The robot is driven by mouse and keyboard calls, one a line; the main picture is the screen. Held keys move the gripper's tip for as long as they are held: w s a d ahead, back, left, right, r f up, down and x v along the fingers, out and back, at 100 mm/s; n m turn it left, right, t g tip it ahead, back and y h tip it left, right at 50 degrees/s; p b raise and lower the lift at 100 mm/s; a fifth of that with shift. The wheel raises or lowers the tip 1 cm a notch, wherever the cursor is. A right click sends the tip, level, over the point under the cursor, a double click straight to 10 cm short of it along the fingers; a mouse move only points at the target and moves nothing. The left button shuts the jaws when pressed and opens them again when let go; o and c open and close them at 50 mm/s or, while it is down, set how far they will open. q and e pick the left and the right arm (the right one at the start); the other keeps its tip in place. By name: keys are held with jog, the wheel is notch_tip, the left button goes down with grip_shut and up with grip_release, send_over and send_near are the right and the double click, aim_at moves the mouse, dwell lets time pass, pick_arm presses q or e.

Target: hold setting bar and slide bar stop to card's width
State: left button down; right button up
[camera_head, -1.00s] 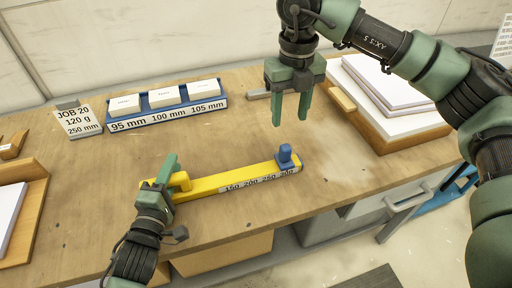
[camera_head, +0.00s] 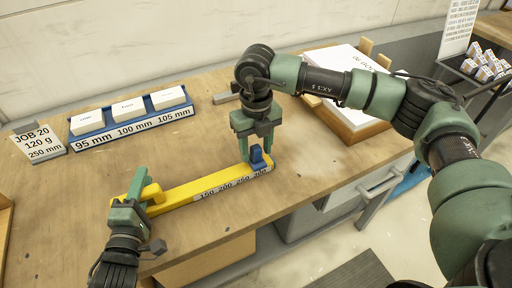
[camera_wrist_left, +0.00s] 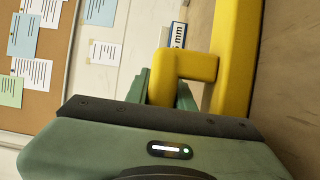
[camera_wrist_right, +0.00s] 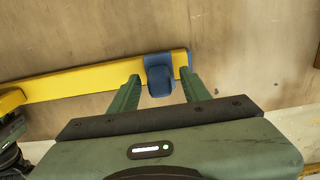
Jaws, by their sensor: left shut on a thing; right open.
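The yellow setting bar (camera_head: 205,188) lies on the bench with a printed scale, 150, 200, 250 and a last number hard to read, along its front. The blue bar stop (camera_head: 258,158) sits at the bar's right end. My left gripper (camera_head: 138,192) is shut on the handle at the bar's left end; the yellow handle (camera_wrist_left: 185,65) shows between its fingers in the left wrist view. My right gripper (camera_head: 257,147) is open at the blue stop. In the right wrist view the stop (camera_wrist_right: 160,78) lies between the two open fingers (camera_wrist_right: 158,92). A job card (camera_head: 38,143) reads JOB 20, 120 g, 250 mm.
A blue tray (camera_head: 135,127) marked 95, 100 and 105 mm holds three white stacks behind the bar. A wooden tray (camera_head: 352,127) with white sheets stands at the right. A grey piece (camera_head: 228,98) lies behind my right gripper. Bare bench lies around the bar.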

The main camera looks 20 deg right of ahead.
grip_shut()
jog(key=shift+r, duration=0.1)
dwell(1.2)
